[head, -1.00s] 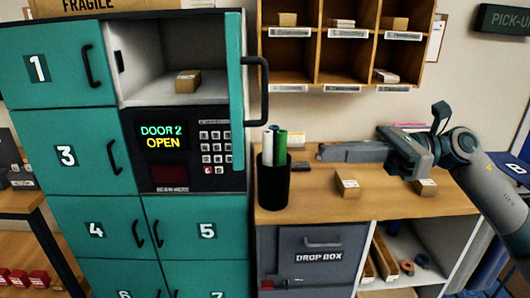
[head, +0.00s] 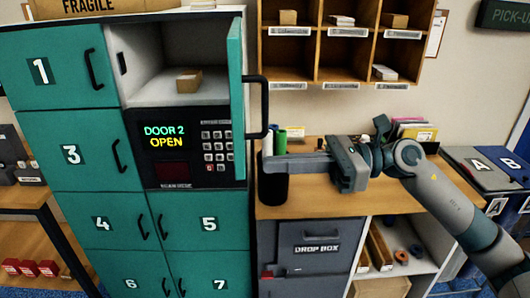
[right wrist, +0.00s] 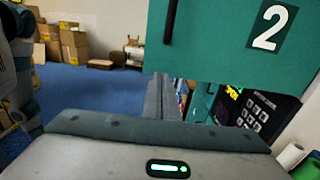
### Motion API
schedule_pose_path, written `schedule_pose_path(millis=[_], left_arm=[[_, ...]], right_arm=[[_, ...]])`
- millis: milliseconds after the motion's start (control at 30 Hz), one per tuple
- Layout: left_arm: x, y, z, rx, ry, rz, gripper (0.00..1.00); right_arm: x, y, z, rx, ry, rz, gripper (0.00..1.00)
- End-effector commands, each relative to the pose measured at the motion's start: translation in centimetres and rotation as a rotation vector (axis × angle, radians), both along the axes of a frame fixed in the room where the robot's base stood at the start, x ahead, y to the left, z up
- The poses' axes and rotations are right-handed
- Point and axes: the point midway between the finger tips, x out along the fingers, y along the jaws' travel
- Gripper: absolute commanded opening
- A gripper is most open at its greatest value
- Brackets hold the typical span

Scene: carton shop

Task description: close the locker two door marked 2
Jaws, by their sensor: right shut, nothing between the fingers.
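The teal locker two door (head: 236,95) stands wide open, seen nearly edge-on in the head view, with its black handle (head: 265,108) facing right. In the right wrist view the door's outer face (right wrist: 220,60) fills the upper right, with a white 2 and part of the handle (right wrist: 170,20). The open compartment (head: 150,60) holds a small brown parcel (head: 189,80). My right gripper (head: 268,164) is shut and empty, its fingers pointing left, below the handle and in front of the pen cup. Contact with the cup cannot be told. My left gripper is not in view.
The dark pen cup (head: 273,190) stands on the wooden counter (head: 315,203), beside the locker bank. A keypad panel (head: 187,146) below the compartment reads "DOOR 2 OPEN". Pigeonhole shelves (head: 318,45) hang behind. A drop box (head: 307,255) is under the counter.

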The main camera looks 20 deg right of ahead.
Motion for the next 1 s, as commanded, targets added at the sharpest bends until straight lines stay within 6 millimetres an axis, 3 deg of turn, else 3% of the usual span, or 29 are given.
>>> schedule_pose_path(millis=[33, 300, 1000], left_arm=[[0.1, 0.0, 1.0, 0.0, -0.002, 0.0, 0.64], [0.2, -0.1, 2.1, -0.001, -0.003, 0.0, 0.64], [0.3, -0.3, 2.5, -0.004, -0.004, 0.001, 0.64]], right_arm=[[0.1, 0.7, 0.5, 0.001, 0.0, 0.002, 0.0], [0.6, 2.6, 0.2, 0.0, 0.0, 0.0, 0.0], [1.6, 3.5, 0.1, 0.0, -0.001, -0.012, 0.0]])
